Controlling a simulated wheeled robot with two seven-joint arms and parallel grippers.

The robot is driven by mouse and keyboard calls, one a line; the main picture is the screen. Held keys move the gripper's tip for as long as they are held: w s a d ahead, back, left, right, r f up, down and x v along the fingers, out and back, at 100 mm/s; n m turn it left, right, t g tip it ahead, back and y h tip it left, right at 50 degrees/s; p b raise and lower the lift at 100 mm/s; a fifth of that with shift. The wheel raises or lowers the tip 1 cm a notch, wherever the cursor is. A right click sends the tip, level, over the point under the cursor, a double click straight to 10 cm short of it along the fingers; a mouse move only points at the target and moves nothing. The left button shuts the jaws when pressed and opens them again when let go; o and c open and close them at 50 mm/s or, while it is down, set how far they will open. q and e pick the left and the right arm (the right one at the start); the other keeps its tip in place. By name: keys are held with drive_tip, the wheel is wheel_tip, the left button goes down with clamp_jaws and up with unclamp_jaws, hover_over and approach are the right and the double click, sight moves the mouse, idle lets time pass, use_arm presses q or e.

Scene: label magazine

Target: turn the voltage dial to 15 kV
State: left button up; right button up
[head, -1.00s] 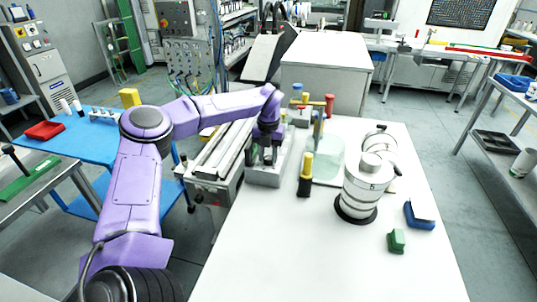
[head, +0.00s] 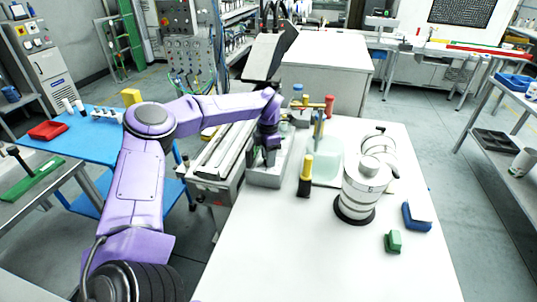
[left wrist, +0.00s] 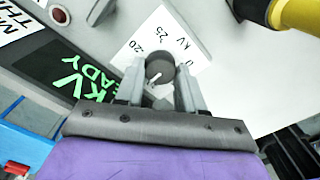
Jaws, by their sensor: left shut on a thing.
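The voltage dial (left wrist: 160,72) is a dark round knob with a pale pointer mark. My left gripper (left wrist: 160,88) is shut on the dial, one finger on each side. The pointer's exact reading cannot be told. In the head view my left gripper (head: 264,157) reaches down onto a light grey box (head: 265,178) at the table's left edge and hides the dial. My right gripper is not in view.
A dark panel with green letters (left wrist: 82,82) lies beside the card. A yellow-and-black handle (head: 306,175) stands right of the box and shows close by in the wrist view (left wrist: 295,14). A white ringed column (head: 358,190) stands further right. The front table (head: 290,250) is clear.

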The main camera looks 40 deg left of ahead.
use_arm(q)
drive_tip(key=m+p, duration=0.1)
drive_tip(key=m, duration=0.4)
drive_tip(key=shift+s+f, duration=0.1)
drive_tip(key=shift+f, duration=0.05)
drive_tip(key=shift+m, duration=0.3)
idle(0.3)
drive_tip(key=o, duration=1)
drive_tip(key=shift+a, duration=0.1)
drive_tip(key=shift+r, duration=0.4)
wheel_tip(320, 180, up, 10)
drive_tip(key=shift+f+b, duration=0.1)
drive_tip(key=shift+b, duration=0.95)
